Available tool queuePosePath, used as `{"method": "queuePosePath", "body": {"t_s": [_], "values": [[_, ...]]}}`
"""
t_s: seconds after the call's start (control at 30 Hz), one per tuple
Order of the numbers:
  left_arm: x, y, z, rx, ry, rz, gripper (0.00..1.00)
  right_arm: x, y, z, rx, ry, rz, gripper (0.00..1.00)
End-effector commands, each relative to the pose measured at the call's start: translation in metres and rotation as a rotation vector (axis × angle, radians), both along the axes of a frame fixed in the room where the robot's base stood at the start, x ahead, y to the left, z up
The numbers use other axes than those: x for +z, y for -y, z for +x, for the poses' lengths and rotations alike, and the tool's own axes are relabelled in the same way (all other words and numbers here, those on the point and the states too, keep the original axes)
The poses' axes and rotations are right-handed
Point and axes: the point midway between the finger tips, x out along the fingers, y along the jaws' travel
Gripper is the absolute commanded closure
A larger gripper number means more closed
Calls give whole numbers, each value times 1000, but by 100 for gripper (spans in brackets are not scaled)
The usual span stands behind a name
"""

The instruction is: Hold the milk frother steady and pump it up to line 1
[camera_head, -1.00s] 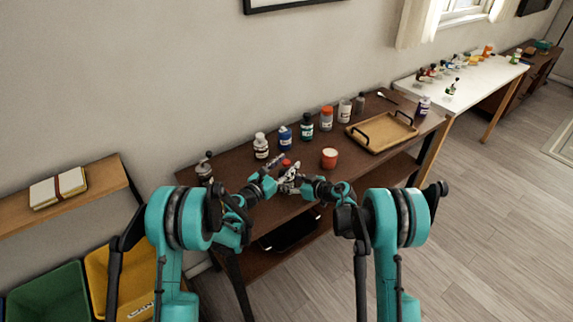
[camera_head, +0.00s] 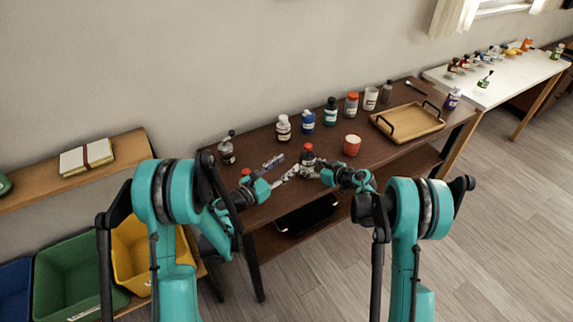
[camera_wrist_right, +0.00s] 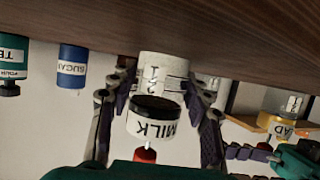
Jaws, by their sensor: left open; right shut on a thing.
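The milk frother (camera_head: 307,157) stands near the front of the dark wooden table, with a red knob on top. Where the knob stands against the lines is unclear.
A red-topped jar (camera_head: 245,173) is partly hidden behind my left gripper. A red cup (camera_head: 351,145) stands right of the frother. Several bottles, including a blue one (camera_head: 308,119), line the back. A wooden tray (camera_head: 440,124) lies at the right.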

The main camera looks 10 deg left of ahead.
Motion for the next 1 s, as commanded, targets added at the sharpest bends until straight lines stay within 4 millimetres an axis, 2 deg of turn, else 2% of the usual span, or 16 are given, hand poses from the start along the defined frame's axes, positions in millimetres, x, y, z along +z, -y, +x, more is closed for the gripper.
{"method": "queuePosePath", "body": {"t_s": [0.33, 0.37, 0.43, 0.77, 0.87, 1.0], "values": [[0, 0, 0, 0, 0, 0, 54, 0, 0, 0, 0, 0, 0, 84], [0, 0, 0, 0, 0, 0, 54, 0, 0, 0, 0, 0, 0, 47], [0, 0, 0, 0, 0, 0, 54, 0, 0, 0, 0, 0, 0, 29], [0, 0, 0, 0, 0, 0, 54, 0, 1, -1, -1, 0, 0, 28], [0, 0, 0, 0, 0, 0, 54, 4, 7, -5, -1, 0, 0, 28], [0, 0, 0, 0, 0, 0, 54, 13, 25, -19, -4, -1, 0, 28]]}}
